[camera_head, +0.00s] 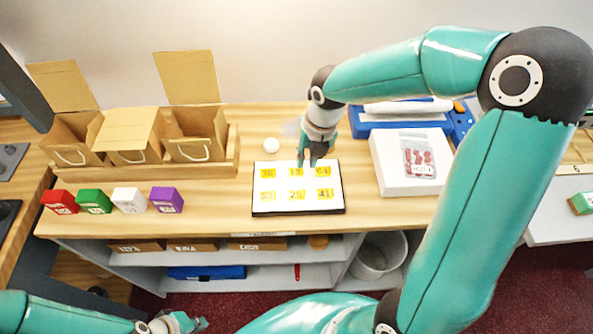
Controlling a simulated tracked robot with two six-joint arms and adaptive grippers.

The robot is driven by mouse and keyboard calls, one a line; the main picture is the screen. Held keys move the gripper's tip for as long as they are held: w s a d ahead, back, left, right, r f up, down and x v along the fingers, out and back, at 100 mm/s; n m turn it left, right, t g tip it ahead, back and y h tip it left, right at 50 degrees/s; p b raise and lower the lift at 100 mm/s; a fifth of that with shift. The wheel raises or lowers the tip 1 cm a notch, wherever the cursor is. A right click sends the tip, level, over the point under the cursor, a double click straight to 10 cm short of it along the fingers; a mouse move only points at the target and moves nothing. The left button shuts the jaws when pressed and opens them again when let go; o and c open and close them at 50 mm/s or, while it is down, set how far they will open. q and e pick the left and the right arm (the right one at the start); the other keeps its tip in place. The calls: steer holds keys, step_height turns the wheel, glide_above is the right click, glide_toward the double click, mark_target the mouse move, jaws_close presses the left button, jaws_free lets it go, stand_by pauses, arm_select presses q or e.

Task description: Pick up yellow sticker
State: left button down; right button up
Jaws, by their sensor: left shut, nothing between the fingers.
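Several yellow stickers with dark numbers lie in two rows on a white board with a dark edge (290,205) on the counter. The top row has a left sticker (267,173), a middle sticker (296,172) and a right sticker (323,172); the bottom row has a left sticker (267,196), a middle sticker (296,195) and a right sticker (326,193). My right gripper (310,161) points down at the board's back edge, close to the top middle and right stickers; contact is unclear. My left gripper (185,322) is shut and empty at the bottom left, away from the board.
Red (60,202), green (94,201), white (129,200) and purple (166,199) blocks line the front left.

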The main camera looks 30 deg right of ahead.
mark_target(302, 170)
steer(key=f, duration=0.2)
steer(key=w+f, duration=0.1)
steer(key=f, duration=0.1)
steer(key=shift+w+a+f, duration=0.1)
steer(key=shift+w+f, duration=0.05)
steer(key=shift+f, duration=0.05)
jaws_close()
